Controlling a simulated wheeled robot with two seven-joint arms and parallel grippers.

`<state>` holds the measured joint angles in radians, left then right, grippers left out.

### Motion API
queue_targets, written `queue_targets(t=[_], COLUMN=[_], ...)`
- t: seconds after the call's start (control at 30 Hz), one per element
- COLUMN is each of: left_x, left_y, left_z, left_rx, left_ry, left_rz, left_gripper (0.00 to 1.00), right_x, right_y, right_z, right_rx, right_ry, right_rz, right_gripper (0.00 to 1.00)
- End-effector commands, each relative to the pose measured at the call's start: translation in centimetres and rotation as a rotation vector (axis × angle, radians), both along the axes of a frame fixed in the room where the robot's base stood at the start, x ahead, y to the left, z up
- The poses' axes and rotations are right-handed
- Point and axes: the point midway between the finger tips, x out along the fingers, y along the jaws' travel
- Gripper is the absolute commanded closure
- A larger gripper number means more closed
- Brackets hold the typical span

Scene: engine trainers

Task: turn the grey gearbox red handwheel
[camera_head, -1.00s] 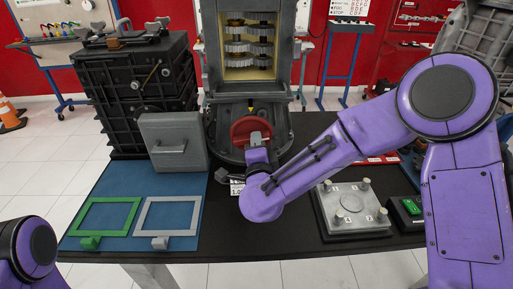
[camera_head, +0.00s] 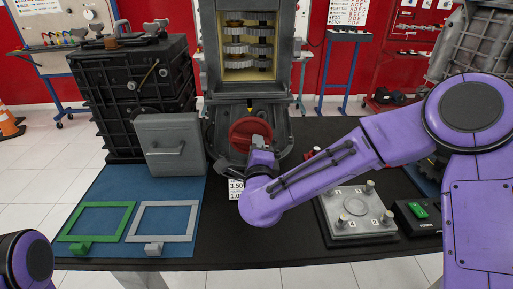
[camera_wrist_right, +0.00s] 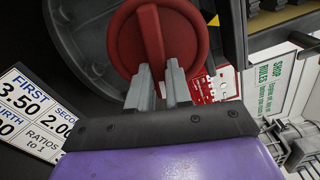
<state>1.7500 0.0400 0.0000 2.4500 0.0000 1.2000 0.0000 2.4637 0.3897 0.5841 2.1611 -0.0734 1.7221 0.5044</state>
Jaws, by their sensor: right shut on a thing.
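The red handwheel (camera_head: 243,133) sits on the front of the grey gearbox (camera_head: 215,95), low down below the cutaway with the gears. In the right wrist view the handwheel (camera_wrist_right: 185,35) is a round red disc with a raised bar across it. My right gripper (camera_wrist_right: 160,76) has its two grey fingers at the lower end of that bar, one on each side, shut on it. In the head view the right gripper (camera_head: 260,146) covers the wheel's lower right part. Only a purple part of my left arm shows at the bottom left; its gripper is out of view.
A ratio card (camera_head: 236,188) lies in front of the gearbox. A black case (camera_head: 135,90) with a grey cover (camera_head: 170,160) stands left. Green (camera_head: 75,238) and grey (camera_head: 145,238) frames lie on a blue mat. A metal plate with knobs (camera_head: 345,232) lies right.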

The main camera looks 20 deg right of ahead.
Motion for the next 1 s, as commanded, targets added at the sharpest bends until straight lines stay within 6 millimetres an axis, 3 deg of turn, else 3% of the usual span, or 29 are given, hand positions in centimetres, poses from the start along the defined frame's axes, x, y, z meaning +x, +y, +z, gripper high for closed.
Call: queue_targets(t=[0.23, 0.27, 0.3, 0.33, 0.67, 0.77, 1.0], left_x=[0.0, 0.0, 0.0, 0.0, 0.0, 0.0, 0.0], left_y=[0.0, 0.0, 0.0, 0.0, 0.0, 0.0, 0.0], left_z=[0.0, 0.0, 0.0, 0.0, -0.1, -0.3, -1.0], left_rx=[0.000, 0.000, 0.000, 0.000, 0.000, 0.000, 0.000], left_ry=[0.000, 0.000, 0.000, 0.000, 0.000, 0.000, 0.000], left_rz=[0.000, 0.000, 0.000, 0.000, 0.000, 0.000, 0.000], left_gripper=[0.57, 0.57, 0.57, 0.57, 0.57, 0.57, 0.57], right_x=[-0.1, -0.1, -0.1, -0.1, -0.4, -1.9, -7.5], right_y=[0.0, 0.0, 0.0, 0.0, 0.1, 0.6, 2.2], right_z=[-0.2, -0.2, -0.2, -0.2, -0.1, -0.1, -0.2], right_rx=[-0.001, -0.001, -0.001, -0.002, -0.001, -0.003, -0.004], right_ry=[0.006, 0.006, 0.006, 0.005, 0.002, 0.001, 0.003], right_rz=[-0.001, -0.001, -0.001, -0.001, 0.000, 0.003, 0.002], right_gripper=[1.00, 0.74, 0.61, 0.55, 0.55, 0.55, 0.55])
